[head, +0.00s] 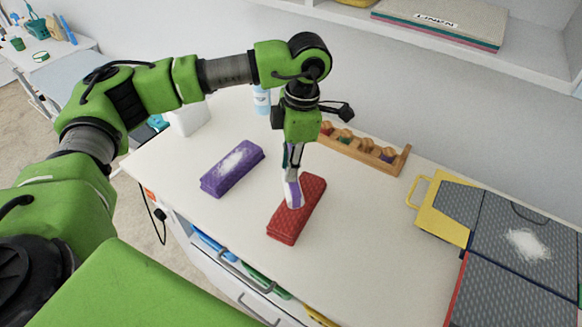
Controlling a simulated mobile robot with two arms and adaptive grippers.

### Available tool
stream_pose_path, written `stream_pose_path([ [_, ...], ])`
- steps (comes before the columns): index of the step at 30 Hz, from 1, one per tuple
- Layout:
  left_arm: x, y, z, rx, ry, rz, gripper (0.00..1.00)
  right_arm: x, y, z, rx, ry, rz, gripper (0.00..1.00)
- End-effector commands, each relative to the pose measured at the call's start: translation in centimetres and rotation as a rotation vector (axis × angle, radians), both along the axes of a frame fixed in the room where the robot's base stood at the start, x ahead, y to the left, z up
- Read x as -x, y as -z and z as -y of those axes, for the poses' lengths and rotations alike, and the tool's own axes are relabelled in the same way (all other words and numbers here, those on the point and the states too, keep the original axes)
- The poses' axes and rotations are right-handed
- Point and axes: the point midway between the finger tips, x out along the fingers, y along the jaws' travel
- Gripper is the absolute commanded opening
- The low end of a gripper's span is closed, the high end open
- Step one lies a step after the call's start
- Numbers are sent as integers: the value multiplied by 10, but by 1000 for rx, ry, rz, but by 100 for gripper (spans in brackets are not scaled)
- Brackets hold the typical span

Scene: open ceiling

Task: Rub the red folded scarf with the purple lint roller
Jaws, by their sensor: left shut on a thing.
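The red folded scarf (286,222) lies on the white tabletop, its long side running from lower left to upper right. My left gripper (293,165) points down above the scarf's middle and is shut on the purple lint roller (293,190), a white and purple tool. The roller's lower end overlaps the scarf's upper middle and appears to touch it. My gripper's fingers are partly hidden against the tool. My right gripper is not in view.
A purple folded cloth (217,179) with a white fuzzy patch lies left of the scarf. A wooden rack (397,163) stands behind. Grey panels (500,219) and a yellow-handled item (428,209) lie at the right. A shelf (542,55) overhangs the back right. Table space right of the scarf is clear.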

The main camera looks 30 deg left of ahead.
Motion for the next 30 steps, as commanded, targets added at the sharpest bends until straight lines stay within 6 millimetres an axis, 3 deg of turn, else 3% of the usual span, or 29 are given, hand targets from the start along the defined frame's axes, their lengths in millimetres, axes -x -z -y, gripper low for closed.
stream_pose_path([
  [2,-1,-2,1,1,1,2,0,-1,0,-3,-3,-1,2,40],
  [5,-2,-23,1,1,1,5,0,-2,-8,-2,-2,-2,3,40],
  [18,-4,-61,2,0,0,1,0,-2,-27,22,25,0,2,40],
  [24,-4,-77,3,1,0,1,0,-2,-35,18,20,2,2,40],
  [30,-4,-81,3,1,0,0,0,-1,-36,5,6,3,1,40],
])
